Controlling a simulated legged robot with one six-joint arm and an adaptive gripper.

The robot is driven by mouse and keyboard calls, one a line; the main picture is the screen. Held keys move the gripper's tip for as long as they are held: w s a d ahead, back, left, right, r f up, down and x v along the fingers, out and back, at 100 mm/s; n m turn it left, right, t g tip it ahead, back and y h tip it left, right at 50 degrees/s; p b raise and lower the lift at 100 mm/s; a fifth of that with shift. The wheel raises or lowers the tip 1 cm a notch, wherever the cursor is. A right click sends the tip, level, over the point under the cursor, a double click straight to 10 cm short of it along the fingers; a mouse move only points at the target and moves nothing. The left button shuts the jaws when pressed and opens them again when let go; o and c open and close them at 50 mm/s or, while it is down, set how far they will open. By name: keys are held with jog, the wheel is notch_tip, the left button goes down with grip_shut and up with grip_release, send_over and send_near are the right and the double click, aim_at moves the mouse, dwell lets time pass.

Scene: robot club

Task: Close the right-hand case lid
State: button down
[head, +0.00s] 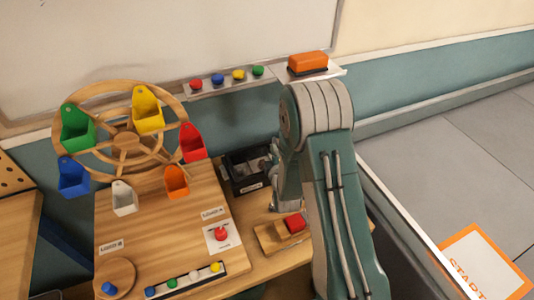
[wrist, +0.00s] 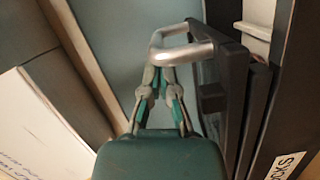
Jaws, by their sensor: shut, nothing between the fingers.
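A black case (head: 236,180) stands on the wooden table, left of my arm, with dark contents showing inside. My arm hides its right side, and I cannot tell where its lid is in the head view. In the wrist view, a dark upright panel (wrist: 232,75) carries a silver U-shaped handle (wrist: 183,41). My gripper (wrist: 158,72) is shut and empty, with its fingertips at the handle's near end. I cannot tell whether they touch it. In the head view my gripper is mostly hidden behind my arm.
A wooden wheel (head: 123,140) with coloured buckets stands on a wooden board (head: 160,222) at left. A small wooden block with a red top (head: 294,223) lies near my arm. A wall ledge (head: 222,86) holds coloured magnets and an orange eraser (head: 308,62). Grey floor lies at right.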

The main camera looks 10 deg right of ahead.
jog(key=shift+d, duration=0.1)
jog(key=w+d, duration=0.1)
jog(key=d, duration=0.7)
jog(key=shift+w, duration=0.25)
jog(key=shift+a, duration=0.15)
